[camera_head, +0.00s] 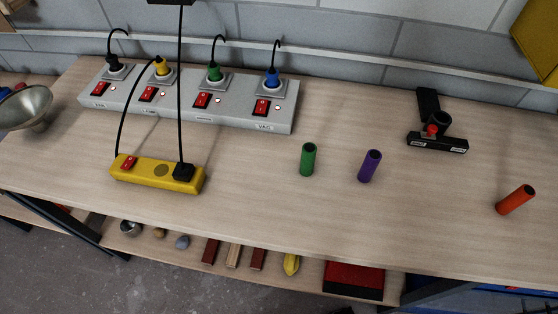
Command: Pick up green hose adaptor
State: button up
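The green hose adaptor (308,159) is a short green tube with a dark open top. It stands upright on the wooden workbench, near the middle of the view. A purple tube (370,166) of similar shape stands upright to its right, a small gap apart. My gripper is not in view.
An orange tube (515,199) is at the right, tilted in the view. A grey switch panel (190,101) with plugs and a yellow power strip (158,173) are to the left. A black fixture (437,141) stands behind right. Bench (260,205) is clear in front.

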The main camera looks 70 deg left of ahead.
aim_at(309, 149)
jog(key=u, duration=2.5)
